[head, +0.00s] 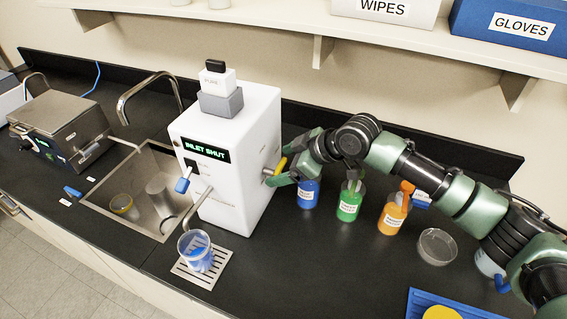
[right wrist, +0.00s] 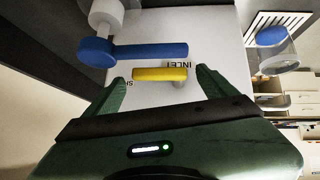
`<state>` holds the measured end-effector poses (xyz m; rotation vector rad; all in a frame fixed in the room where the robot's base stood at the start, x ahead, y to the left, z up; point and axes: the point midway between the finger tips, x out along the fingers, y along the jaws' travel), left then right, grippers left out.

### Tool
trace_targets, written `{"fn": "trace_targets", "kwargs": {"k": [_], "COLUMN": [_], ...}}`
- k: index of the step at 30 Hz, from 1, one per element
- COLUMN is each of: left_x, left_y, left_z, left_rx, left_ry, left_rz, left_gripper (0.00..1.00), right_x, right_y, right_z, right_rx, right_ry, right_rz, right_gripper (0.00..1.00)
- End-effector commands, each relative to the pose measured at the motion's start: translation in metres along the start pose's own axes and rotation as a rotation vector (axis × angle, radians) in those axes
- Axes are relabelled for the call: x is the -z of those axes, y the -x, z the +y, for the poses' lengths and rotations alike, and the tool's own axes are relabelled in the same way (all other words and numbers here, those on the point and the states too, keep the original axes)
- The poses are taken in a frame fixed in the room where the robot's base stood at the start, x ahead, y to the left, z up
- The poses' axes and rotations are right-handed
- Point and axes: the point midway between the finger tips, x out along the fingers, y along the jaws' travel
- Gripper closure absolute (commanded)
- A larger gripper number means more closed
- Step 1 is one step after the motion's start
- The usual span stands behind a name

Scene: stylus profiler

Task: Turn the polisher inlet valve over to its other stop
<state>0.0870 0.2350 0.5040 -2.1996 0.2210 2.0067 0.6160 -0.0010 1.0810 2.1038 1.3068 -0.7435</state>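The polisher (head: 232,150) is a white box on the counter, and its display (head: 206,150) reads "INLET SHUT". The inlet valve's yellow handle (head: 280,166) sticks out of its right side. In the right wrist view the yellow handle (right wrist: 160,74) lies crosswise by the "INLET" label, between my fingertips. My right gripper (head: 286,164) is at the handle. Its green fingers (right wrist: 163,80) are open in the right wrist view, with a gap at each end of the handle. The fingers partly hide the valve in the head view. My left gripper is not in view.
A blue bar (right wrist: 150,50) lies beside the yellow handle in the right wrist view. Blue (head: 308,193), green (head: 350,200) and orange (head: 393,213) bottles stand below my right arm. A beaker (head: 196,252) stands on a drip grate before the polisher. A sink (head: 140,190) is left.

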Motion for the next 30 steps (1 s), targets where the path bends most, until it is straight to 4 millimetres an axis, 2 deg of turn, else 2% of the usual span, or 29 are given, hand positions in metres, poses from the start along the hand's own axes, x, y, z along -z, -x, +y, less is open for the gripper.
{"fn": "trace_targets", "kwargs": {"k": [7,16,21,30], "left_x": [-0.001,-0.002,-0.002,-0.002], "left_y": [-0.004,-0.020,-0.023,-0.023], "left_z": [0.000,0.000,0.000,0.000], "left_rx": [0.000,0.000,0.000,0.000], "left_ry": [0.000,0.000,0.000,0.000], "left_rz": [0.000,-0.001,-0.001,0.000], "left_gripper": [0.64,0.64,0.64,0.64], "right_x": [-0.001,-0.002,-0.001,0.000], "right_y": [0.008,0.057,0.074,0.078], "right_z": [0.001,0.001,0.001,0.000], "right_rx": [-0.002,-0.003,-0.001,0.000], "right_ry": [0.001,0.002,0.000,0.000], "right_rz": [0.001,0.001,0.000,0.000], "right_gripper": [0.14,0.14,0.14,0.14]}}
